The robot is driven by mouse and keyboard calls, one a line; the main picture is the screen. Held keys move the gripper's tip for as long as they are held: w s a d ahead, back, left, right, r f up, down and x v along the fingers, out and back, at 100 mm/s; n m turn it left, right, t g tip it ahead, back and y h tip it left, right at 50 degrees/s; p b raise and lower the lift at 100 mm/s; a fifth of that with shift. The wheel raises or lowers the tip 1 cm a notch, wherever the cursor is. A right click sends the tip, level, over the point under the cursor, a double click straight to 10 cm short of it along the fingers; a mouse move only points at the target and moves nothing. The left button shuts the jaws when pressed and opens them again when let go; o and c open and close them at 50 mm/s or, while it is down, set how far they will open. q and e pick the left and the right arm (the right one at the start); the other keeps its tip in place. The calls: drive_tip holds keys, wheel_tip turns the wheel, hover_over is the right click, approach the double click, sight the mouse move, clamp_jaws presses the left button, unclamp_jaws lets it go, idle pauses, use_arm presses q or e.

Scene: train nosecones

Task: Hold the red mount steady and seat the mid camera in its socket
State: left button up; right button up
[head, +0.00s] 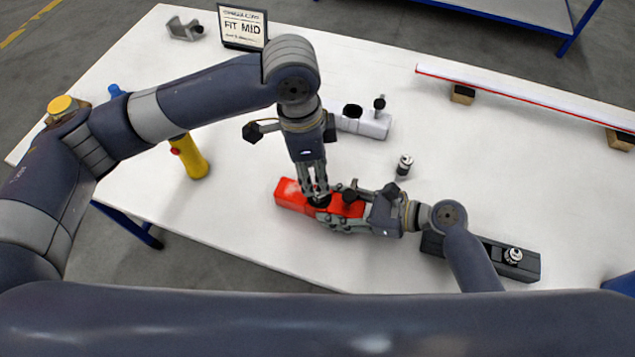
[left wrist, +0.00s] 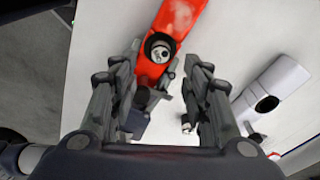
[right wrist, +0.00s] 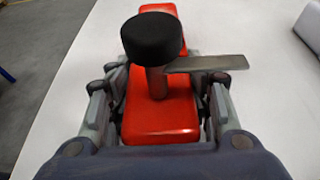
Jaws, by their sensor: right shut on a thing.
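The red mount (head: 290,194) lies on the white table. My right gripper (head: 347,209) is shut across its body. The right wrist view shows the fingers on both sides of the red mount (right wrist: 160,118), with a black knob and flat metal lever above. My left gripper (head: 318,196) points down over the mount's socket. In the left wrist view its fingers (left wrist: 162,62) are apart, one either side of the socket line. A silver round camera (left wrist: 161,53) shows inside the dark socket ring, apparently untouched by the fingers. How deep it sits I cannot tell.
A loose silver camera (head: 404,165) stands behind the right gripper. A white mount (head: 372,124) with an empty socket lies at the back; a black mount (head: 490,250) holds a camera at right.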

use_arm(q)
drive_tip(key=shift+a+r, duration=0.15)
drive_tip(key=shift+r, duration=0.95)
drive_tip(key=shift+a+r, duration=0.1)
drive_tip(key=shift+r, duration=1)
use_arm(e)
drive_tip(key=shift+d, duration=0.1)
drive_tip(key=o, duration=1.2)
drive_tip(key=shift+w, duration=0.1)
